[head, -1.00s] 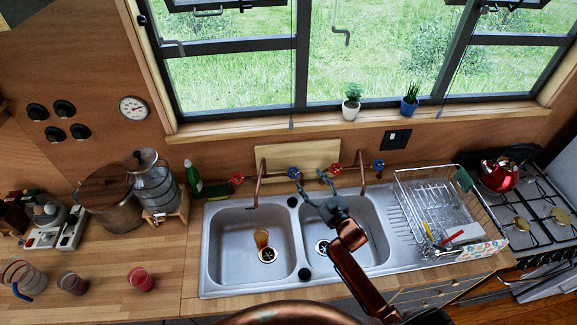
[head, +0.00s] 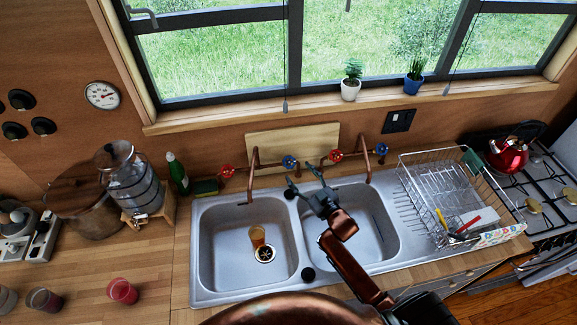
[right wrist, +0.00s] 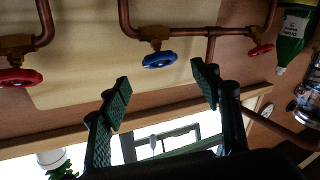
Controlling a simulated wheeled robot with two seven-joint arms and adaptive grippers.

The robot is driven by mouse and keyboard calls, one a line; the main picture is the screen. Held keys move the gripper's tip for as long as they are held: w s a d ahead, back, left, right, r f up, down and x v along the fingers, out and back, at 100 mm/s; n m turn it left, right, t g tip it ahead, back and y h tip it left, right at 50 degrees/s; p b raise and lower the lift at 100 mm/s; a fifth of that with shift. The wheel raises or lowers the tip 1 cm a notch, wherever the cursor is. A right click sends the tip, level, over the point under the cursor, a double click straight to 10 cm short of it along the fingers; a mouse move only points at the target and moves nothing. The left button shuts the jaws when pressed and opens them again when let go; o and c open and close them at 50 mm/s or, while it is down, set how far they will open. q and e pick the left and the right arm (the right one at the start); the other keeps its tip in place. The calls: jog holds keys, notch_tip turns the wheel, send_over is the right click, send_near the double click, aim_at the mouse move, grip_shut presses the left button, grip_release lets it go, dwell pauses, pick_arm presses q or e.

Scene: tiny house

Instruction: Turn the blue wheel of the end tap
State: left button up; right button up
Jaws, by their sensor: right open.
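Two copper taps rise behind the sink, each with a red and a blue wheel. The left tap's blue wheel (head: 289,162) also shows in the right wrist view (right wrist: 159,60), facing the gap between my fingers. The right tap's blue wheel (head: 381,149) is farther right. The left tap's red wheel (head: 227,171) and the right tap's red wheel (head: 336,156) show too. My right gripper (head: 302,180) is open and empty, in front of the left tap's blue wheel; its fingers (right wrist: 160,80) are spread and apart from the wheel. My left gripper is not in view.
A wire dish rack (head: 450,180) stands right, a green bottle (head: 177,174) left. A wooden board (head: 300,137) leans behind the taps, below the windowsill (head: 240,112).

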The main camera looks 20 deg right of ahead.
aim_at(290, 162)
jog(key=w, duration=0.4)
jog(key=w+a, duration=0.1)
jog(key=w, duration=0.1)
jog(key=shift+w+p, duration=0.3)
jog(key=shift+w, duration=0.6)
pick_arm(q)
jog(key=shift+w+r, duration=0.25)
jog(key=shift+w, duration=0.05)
